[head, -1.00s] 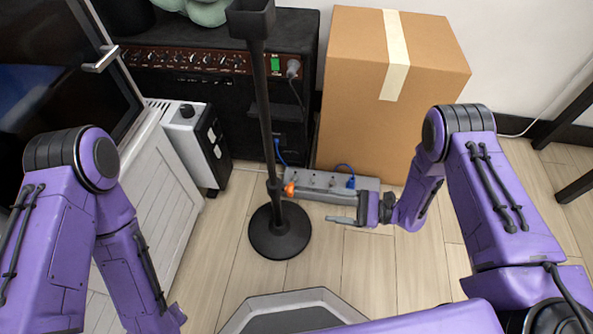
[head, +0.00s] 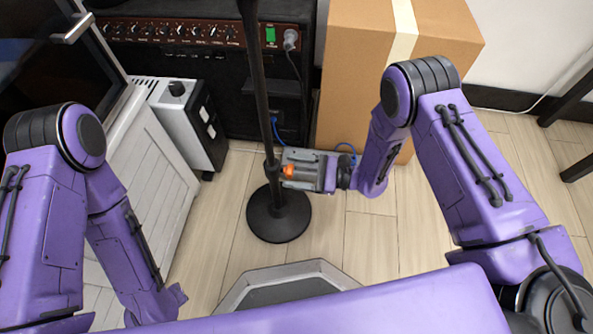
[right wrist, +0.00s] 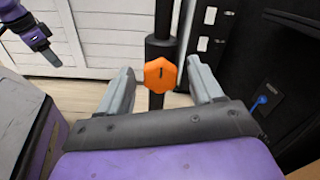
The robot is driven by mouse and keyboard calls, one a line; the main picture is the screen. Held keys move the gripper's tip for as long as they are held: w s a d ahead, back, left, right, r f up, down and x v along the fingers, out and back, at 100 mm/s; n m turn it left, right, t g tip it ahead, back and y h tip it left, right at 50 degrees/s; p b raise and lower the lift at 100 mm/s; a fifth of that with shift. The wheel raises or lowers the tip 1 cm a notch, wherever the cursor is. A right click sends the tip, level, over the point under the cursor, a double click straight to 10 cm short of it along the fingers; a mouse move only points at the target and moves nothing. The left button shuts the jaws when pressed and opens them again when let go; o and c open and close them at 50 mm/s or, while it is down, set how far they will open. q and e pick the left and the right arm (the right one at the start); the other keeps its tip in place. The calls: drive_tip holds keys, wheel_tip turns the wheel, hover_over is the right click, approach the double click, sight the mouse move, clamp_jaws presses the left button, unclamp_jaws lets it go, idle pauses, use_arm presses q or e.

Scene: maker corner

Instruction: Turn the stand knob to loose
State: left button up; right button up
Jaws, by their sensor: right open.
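The stand is a black pole (head: 260,85) on a round black base (head: 278,222). Its orange knob (head: 288,171) sits low on the pole, facing right in the head view. In the right wrist view the knob (right wrist: 160,75) is a faceted orange piece with a dark mark, in front of the pole. My right gripper (head: 288,170) is open, with one grey finger on each side of the knob and visible gaps between. The fingers also show in the right wrist view (right wrist: 160,82). My left arm hangs at the left of the head view; its fingers cannot be made out.
A black amplifier (head: 190,60) and a cardboard box (head: 360,75) stand behind. A grey and black unit (head: 185,120) and a white cabinet (head: 150,185) stand left of the pole. A blue cable (head: 277,130) runs nearby. The floor right of the base is clear.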

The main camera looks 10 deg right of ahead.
drive_tip(key=c, duration=1.1)
use_arm(q)
drive_tip(key=shift+r, duration=0.1)
use_arm(e)
drive_tip(key=shift+o, duration=0.2)
